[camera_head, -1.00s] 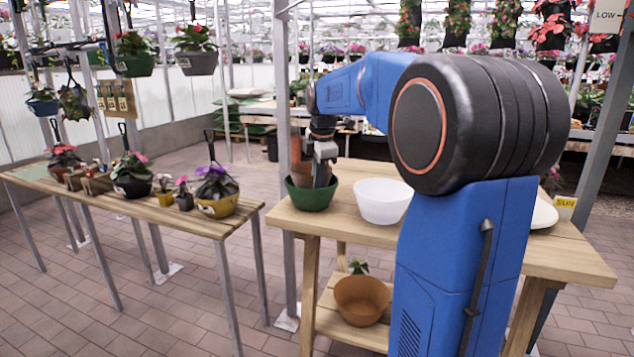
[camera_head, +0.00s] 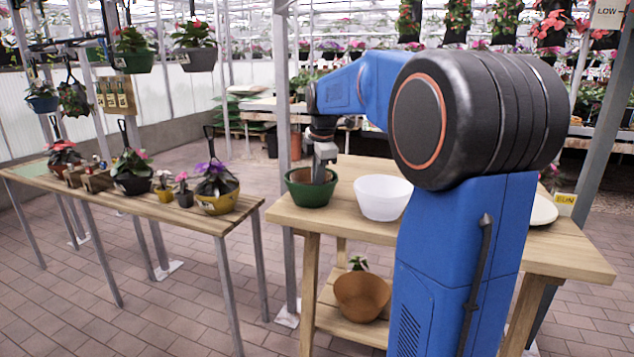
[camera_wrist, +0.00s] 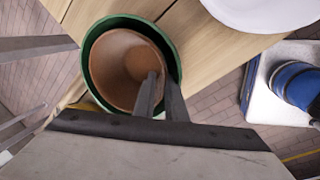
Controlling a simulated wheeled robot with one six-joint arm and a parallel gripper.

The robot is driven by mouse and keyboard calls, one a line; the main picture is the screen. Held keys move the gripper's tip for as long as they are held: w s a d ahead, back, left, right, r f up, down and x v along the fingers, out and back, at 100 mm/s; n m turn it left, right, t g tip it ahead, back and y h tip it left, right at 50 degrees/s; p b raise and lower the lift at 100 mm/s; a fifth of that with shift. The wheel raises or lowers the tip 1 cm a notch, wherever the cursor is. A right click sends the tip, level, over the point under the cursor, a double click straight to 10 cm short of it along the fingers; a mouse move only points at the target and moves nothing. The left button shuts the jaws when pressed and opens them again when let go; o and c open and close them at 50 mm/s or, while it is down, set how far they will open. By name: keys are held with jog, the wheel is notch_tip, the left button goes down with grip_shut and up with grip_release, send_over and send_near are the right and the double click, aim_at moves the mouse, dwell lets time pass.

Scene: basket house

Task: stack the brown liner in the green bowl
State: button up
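The green bowl (camera_head: 308,196) stands upright near the left end of the wooden table. The brown liner (camera_wrist: 115,72) is inside the green bowl (camera_wrist: 85,65) in the wrist view, its rim slightly off-centre to the lower left. In the head view the liner is mostly hidden by the bowl's wall. My gripper (camera_head: 321,176) points down into the bowl. In the wrist view its two fingers (camera_wrist: 161,80) are close together at the liner's right side, one inside the liner and one outside, shut on its wall.
A white bowl (camera_head: 382,198) stands just right of the green bowl. Another brown pot (camera_head: 361,298) sits on the lower shelf. A side table (camera_head: 130,206) with several potted flowers stands to the left. A pale plate (camera_head: 544,210) lies at the table's right.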

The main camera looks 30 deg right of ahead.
jog(key=v, duration=1.3)
jog(key=shift+r, duration=0.15)
jog(key=s+a+f+m, duration=0.5)
jog(key=s+f, duration=0.3)
jog(key=s, duration=0.2)
jog(key=s+a+f+m+t, duration=0.1)
jog(key=s+a+f+m, duration=0.4)
jog(key=s+f, duration=0.4)
jog(key=s+a+f+m+t, duration=0.1)
jog(key=s+a+f+m, duration=0.4)
jog(key=s+f, duration=0.4)
jog(key=s+a, duration=0.1)
jog(key=s, duration=0.2)
jog(key=shift+a+m+y, duration=0.25)
jog(key=shift+m+y, duration=0.05)
jog(key=shift+s, duration=0.1)
